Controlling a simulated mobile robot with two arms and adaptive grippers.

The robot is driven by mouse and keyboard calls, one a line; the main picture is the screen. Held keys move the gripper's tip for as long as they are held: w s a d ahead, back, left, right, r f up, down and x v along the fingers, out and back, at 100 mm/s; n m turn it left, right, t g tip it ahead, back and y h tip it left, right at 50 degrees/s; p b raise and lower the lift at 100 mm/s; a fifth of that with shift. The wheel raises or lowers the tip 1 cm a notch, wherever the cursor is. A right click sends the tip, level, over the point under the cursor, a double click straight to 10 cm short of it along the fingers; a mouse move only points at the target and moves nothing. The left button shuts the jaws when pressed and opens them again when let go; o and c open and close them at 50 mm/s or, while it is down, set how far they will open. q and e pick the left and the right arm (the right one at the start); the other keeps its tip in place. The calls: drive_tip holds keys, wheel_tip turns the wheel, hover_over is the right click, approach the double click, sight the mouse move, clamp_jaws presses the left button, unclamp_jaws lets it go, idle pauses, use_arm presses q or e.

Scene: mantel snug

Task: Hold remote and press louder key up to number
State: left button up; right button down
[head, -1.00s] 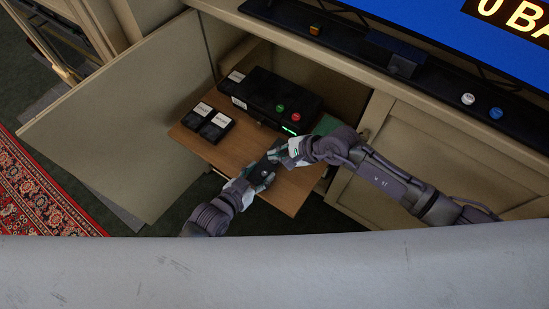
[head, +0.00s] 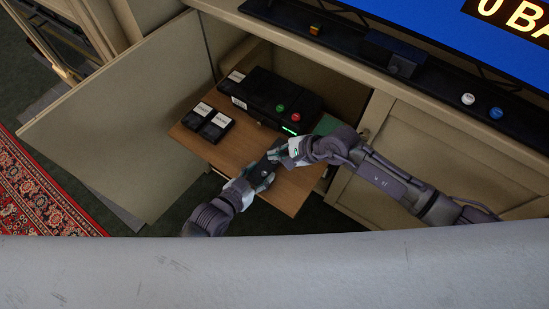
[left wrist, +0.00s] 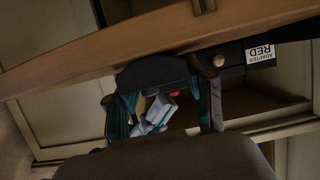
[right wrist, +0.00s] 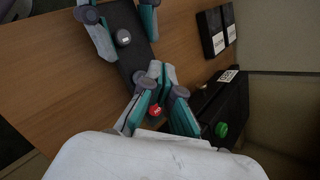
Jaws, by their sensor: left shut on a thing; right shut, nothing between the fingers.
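The dark remote (head: 262,168) is held over the front of the wooden shelf board. My left gripper (head: 262,181) is shut on it; its fingers lie along both sides in the right wrist view (right wrist: 122,14). A round grey key (right wrist: 123,38) shows on the remote's face. My right gripper (head: 279,153) is shut and empty at the remote's other end, and its fingertips (right wrist: 154,72) overlap the remote's edge there. A red button (right wrist: 156,110) shows between its fingers; I cannot tell whether they touch any key. The screen (head: 500,22) shows "0 BA", cut off by the frame.
A black box (head: 262,92) with green and red buttons stands at the back of the wooden board (head: 190,140). Two labelled black blocks (head: 209,122) lie left of it. The open cabinet door (head: 130,120) is at left. A black bar (head: 340,40) lies below the screen.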

sight(277, 161)
drive_tip(key=shift+f, duration=0.15)
drive_tip(key=shift+f, duration=0.25)
drive_tip(key=shift+f, duration=0.45)
idle(1.1)
drive_tip(key=shift+r, duration=0.85)
drive_tip(key=shift+r, duration=2.5)
